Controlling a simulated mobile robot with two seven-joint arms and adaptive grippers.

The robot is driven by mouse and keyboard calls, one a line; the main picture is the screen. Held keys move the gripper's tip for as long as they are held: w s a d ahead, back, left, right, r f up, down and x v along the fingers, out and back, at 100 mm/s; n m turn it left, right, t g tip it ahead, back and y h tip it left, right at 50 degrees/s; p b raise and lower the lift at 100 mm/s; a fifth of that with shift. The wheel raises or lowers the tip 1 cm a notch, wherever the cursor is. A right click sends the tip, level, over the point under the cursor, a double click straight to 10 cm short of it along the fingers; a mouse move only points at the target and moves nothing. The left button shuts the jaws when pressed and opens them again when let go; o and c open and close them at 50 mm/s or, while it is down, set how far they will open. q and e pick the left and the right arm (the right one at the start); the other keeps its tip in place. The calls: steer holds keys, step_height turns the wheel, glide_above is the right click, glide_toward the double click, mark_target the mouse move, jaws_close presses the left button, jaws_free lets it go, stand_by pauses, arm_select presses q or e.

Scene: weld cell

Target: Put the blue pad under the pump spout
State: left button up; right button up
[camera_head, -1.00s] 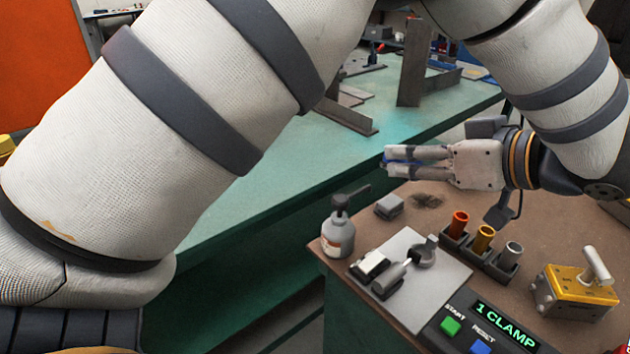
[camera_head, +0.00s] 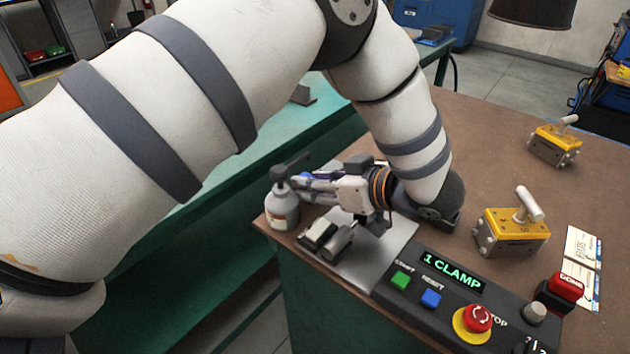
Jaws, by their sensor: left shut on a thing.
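The grey pump bottle (camera_head: 283,208) stands at the near left corner of the brown bench, its dark spout pointing right. My left gripper (camera_head: 301,185) reaches in from the right with its fingers beside the bottle, just below the spout's end. It is shut on the blue pad (camera_head: 322,175), of which only a little blue shows at the fingers. I cannot tell whether the fingers touch the bottle. My right gripper is out of view.
A metal plate (camera_head: 376,262) with a small clamp lies in front of the gripper. The control panel (camera_head: 447,305) reads "1 CLAMP". Yellow switchable blocks (camera_head: 513,236) stand to the right. A green table (camera_head: 225,200) is behind at left.

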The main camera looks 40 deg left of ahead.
arm_select(q)
steer(key=shift+f, duration=0.7)
steer(key=o, duration=0.7)
steer(key=shift+r, duration=0.15)
steer(key=shift+r, duration=0.6)
steer(key=v, duration=1.2)
steer(key=shift+f, duration=0.1)
